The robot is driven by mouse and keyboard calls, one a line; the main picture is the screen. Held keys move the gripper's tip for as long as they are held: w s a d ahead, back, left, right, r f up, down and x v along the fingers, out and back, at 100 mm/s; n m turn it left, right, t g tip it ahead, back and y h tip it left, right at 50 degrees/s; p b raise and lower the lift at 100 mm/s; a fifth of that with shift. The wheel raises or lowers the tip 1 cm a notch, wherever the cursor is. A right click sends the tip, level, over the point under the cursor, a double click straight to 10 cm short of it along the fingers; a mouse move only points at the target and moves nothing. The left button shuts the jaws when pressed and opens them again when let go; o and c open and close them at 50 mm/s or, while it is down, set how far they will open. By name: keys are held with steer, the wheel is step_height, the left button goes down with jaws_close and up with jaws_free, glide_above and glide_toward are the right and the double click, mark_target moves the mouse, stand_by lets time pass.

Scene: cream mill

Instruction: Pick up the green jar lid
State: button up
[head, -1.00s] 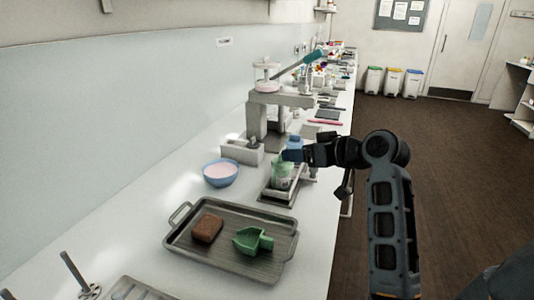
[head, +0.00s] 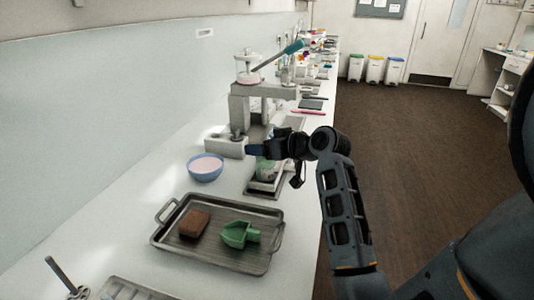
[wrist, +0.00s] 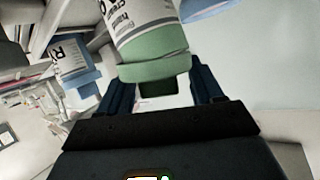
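The green jar lid (wrist: 155,52) shows in the wrist view on a jar with a white printed label (wrist: 142,22). A darker green block-like tab (wrist: 158,87) sticks out from the lid. My gripper (wrist: 163,80) is open, with one blue-black finger on each side of the tab and light gaps between. The gripper and wrist partly hide the lid there.
A tray (head: 204,257) with a brown block (head: 194,223) and a green scoop (head: 238,235) lies in front. A blue bowl (head: 205,173) stands to the left of the jar. A grey press (head: 240,108) with a teal-handled lever is behind.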

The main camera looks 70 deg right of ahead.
steer(key=c, duration=1.1)
